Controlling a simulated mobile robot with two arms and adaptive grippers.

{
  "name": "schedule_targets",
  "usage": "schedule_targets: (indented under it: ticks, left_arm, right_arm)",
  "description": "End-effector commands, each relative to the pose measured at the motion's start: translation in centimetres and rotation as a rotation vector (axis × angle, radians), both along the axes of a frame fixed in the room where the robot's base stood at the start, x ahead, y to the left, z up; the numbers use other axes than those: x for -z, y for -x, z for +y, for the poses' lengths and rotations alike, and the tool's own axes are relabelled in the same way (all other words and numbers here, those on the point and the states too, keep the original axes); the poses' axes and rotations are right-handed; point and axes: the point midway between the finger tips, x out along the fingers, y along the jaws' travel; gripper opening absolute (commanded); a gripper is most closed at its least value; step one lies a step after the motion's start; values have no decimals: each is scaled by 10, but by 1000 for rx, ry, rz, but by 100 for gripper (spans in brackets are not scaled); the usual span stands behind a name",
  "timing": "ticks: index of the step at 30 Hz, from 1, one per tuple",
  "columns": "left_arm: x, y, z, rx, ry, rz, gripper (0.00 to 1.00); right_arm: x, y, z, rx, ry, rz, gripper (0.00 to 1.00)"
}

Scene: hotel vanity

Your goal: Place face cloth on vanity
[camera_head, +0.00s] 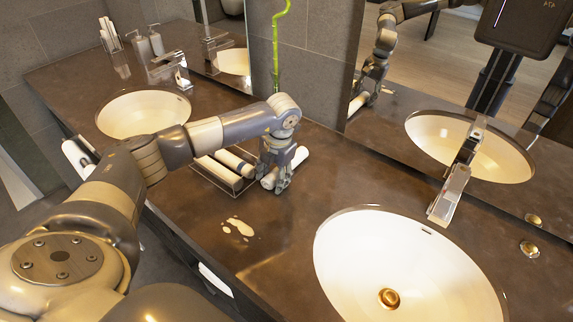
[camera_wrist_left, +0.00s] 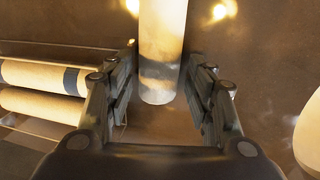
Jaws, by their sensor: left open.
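A rolled white face cloth (camera_head: 299,156) lies on the dark vanity counter (camera_head: 200,225), just right of the tray; it also shows in the left wrist view (camera_wrist_left: 162,35). My left gripper (camera_head: 278,187) points down over this roll. In the left wrist view its fingers (camera_wrist_left: 160,90) are spread, with the near end of the roll between them and a gap visible on either side. The gripper hides part of the roll in the head view. My right gripper is not in view.
A clear-walled tray (camera_head: 213,178) with rolled cloths (camera_head: 236,162) stands left of the gripper. Sinks lie at left (camera_head: 143,112) and right (camera_head: 395,265). A green stalk (camera_head: 277,50) stands behind, by the wall.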

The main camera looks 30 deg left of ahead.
Motion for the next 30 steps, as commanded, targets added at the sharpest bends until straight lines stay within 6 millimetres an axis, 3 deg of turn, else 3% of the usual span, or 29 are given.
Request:
schedule_targets:
  ticks: [6,10,11,23,30]
  left_arm:
    - [1,0,0,0,0,-1,50]
    - [1,0,0,0,0,-1,20]
    - [1,0,0,0,0,-1,19]
    - [-2,-1,0,0,0,-2,16]
    - [-26,-2,1,0,-2,-4,16]
  right_arm:
    - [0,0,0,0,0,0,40]
    - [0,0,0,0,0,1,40]
    - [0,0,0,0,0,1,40]
    - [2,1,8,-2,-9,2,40]
    - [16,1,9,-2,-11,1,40]
